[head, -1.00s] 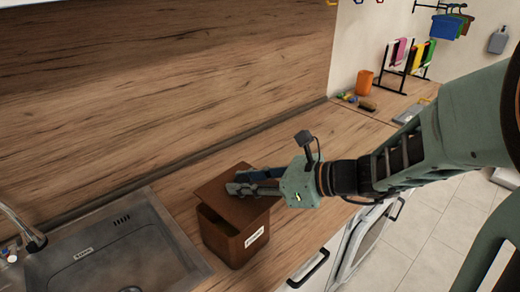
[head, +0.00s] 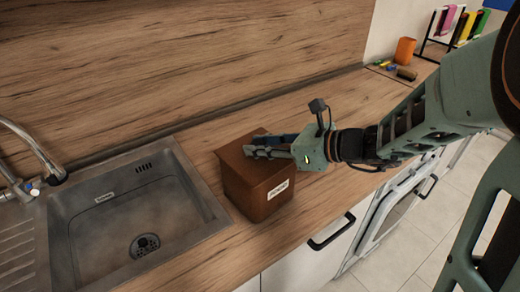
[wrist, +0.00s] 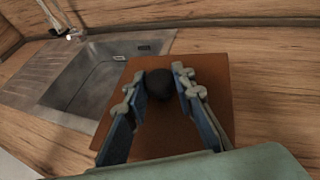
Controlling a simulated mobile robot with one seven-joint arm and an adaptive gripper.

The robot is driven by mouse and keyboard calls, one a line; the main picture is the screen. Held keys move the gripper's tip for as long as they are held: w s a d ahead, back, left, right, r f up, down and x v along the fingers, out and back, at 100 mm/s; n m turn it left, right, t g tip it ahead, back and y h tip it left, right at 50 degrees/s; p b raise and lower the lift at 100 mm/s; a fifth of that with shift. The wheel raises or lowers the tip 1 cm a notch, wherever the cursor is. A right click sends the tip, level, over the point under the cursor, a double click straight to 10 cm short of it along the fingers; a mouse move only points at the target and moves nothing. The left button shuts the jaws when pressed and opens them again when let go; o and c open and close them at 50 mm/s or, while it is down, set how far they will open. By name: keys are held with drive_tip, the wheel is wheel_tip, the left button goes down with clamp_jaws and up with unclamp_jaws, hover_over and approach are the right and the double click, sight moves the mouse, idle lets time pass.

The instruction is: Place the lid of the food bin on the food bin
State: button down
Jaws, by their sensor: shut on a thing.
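The food bin (head: 245,188) is a brown box with a white label, standing upright on the counter right of the sink in the head view. Its brown square lid (head: 236,148) lies over the bin's top and looks about level with the rim, with no clear gap. Whether it is fully seated I cannot tell. The lid (wrist: 207,72) fills the middle of the wrist view and hides the bin below. My gripper (head: 262,147) is over the lid. In the wrist view, its fingers (wrist: 160,82) are shut on the lid's dark round knob (wrist: 157,88).
The sink (head: 135,215) with its faucet (head: 35,150) is just left of the bin. The wooden splashback (head: 180,60) rises behind. The wooden counter (head: 350,105) is clear to the right, up to an orange cup (head: 404,50) and small items.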

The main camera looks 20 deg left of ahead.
drive_tip(key=shift+r, duration=0.1)
drive_tip(key=shift+f, duration=0.2)
drive_tip(key=c, duration=1.6)
unclamp_jaws()
drive_tip(key=shift+r, duration=0.25)
drive_tip(key=v, duration=1.2)
